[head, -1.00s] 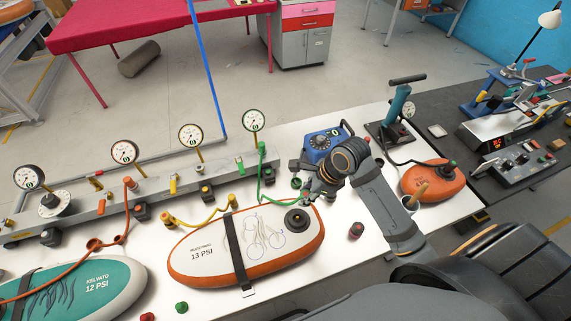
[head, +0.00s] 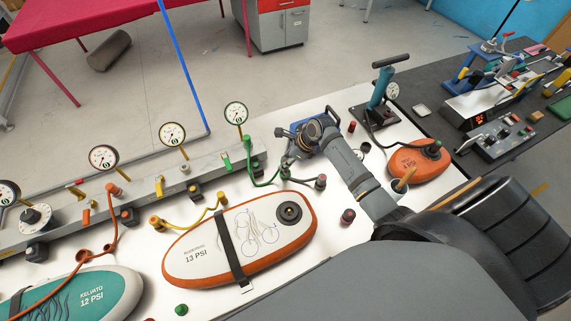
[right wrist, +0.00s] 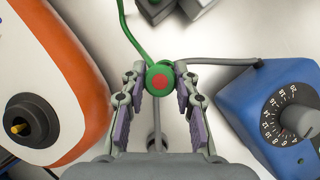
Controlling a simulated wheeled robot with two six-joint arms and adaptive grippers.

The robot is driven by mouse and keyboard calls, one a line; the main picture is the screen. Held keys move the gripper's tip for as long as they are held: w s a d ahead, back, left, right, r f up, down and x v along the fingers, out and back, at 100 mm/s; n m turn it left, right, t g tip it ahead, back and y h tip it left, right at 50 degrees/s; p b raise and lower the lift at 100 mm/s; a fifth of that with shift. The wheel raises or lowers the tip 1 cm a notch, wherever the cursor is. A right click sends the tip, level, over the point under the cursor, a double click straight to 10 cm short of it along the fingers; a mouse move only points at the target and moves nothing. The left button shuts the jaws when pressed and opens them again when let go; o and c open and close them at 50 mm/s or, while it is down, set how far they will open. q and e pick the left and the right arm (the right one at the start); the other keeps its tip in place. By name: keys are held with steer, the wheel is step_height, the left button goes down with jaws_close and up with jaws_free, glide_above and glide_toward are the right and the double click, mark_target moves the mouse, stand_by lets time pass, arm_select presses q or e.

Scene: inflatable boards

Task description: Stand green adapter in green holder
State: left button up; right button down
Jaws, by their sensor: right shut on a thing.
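The green adapter (right wrist: 159,80), with a red centre, is between the fingertips of my right gripper (right wrist: 160,84) in the right wrist view. A green hose runs up from it and a grey hose runs off to the right. In the head view my right gripper (head: 284,166) holds it above the white table, in front of the grey rail. A black holder block (head: 253,147) with green parts beside it stands at the rail's right end, apart from the adapter. Its opening is not clear to me. My left gripper is out of view.
The orange-and-white board (head: 190,262) lies in front of the gripper, its valve (head: 289,212) facing up. A blue dial box (right wrist: 278,110) is close on the right in the wrist view. Dark red caps (head: 348,216) stand on the table. A pressure gauge (head: 236,113) rises behind the rail.

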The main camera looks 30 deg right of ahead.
steer(key=shift+w+f, duration=0.25)
steer(key=shift+f, duration=0.1)
steer(key=shift+w+d+f, duration=0.1)
steer(key=shift+d+f, duration=0.05)
steer(key=shift+f, duration=0.05)
step_height(320, 180, down, 3)
steer(key=shift+w+f+p, duration=0.1)
steer(key=shift+p, duration=0.4)
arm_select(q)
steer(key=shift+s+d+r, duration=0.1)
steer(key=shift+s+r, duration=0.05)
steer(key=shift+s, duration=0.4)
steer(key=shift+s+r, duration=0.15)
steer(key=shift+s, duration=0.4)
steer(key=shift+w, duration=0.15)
arm_select(e)
steer(key=shift+f, duration=0.15)
steer(key=c, duration=1)
jaws_free()
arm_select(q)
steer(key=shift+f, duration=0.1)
arm_select(e)
steer(key=v, duration=1.2)
